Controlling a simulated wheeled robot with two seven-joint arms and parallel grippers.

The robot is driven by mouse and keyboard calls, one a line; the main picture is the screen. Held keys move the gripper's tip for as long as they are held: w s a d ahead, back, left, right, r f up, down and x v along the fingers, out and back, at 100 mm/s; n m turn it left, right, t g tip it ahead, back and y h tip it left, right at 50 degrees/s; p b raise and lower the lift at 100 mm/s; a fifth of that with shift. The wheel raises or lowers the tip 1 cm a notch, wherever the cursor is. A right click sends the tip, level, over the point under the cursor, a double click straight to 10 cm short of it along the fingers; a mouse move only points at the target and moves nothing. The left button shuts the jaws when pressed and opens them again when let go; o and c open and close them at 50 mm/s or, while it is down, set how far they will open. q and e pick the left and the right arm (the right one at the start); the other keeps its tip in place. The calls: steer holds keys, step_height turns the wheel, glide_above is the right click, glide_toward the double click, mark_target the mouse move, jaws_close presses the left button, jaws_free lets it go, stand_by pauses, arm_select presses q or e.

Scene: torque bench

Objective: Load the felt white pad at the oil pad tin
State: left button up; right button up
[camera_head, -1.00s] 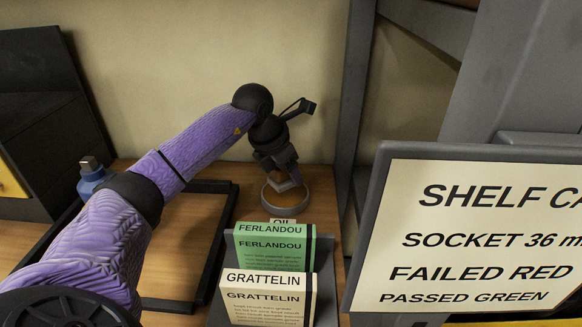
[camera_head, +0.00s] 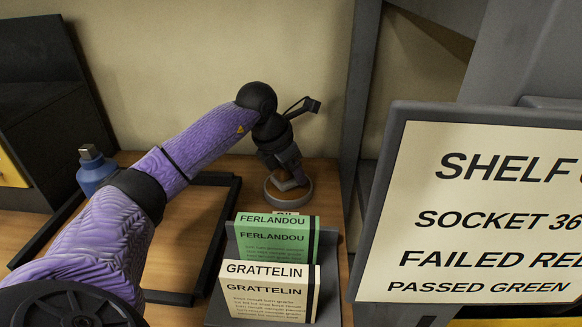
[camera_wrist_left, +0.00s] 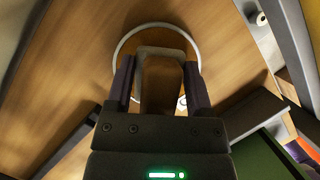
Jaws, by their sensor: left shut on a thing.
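The oil pad tin (camera_head: 308,196) is a low round tin with a pale rim at the back of the bench. It also shows in the left wrist view as a pale ring (camera_wrist_left: 117,52) with a brown inside. My left gripper (camera_head: 290,178) points down over the tin. In the left wrist view my left gripper (camera_wrist_left: 160,85) is shut on a block-like thing (camera_wrist_left: 158,92), taken to be the felt pad. It looks brownish in the shade, and its white felt face is not clearly seen. Whether it touches the tin's inside cannot be told. My right gripper is not in view.
Green (camera_head: 272,240) and cream (camera_head: 268,292) label cards stand in a grey holder in front of the tin. A large sign (camera_head: 480,210) stands at right. A black frame (camera_head: 225,215) lies on the bench at left, near a blue bottle (camera_head: 94,172).

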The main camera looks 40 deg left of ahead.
arm_select(q)
steer(key=shift+f, duration=0.25)
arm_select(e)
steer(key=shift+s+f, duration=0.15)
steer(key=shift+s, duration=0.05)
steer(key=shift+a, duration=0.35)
arm_select(q)
steer(key=shift+f, duration=0.15)
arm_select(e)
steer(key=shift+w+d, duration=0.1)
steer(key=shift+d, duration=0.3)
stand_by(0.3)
arm_select(q)
step_height(320, 180, up, 7)
steer(key=p, duration=0.6)
steer(key=shift+r+p, duration=0.2)
steer(key=shift+p, duration=0.2)
steer(key=shift+f, duration=0.15)
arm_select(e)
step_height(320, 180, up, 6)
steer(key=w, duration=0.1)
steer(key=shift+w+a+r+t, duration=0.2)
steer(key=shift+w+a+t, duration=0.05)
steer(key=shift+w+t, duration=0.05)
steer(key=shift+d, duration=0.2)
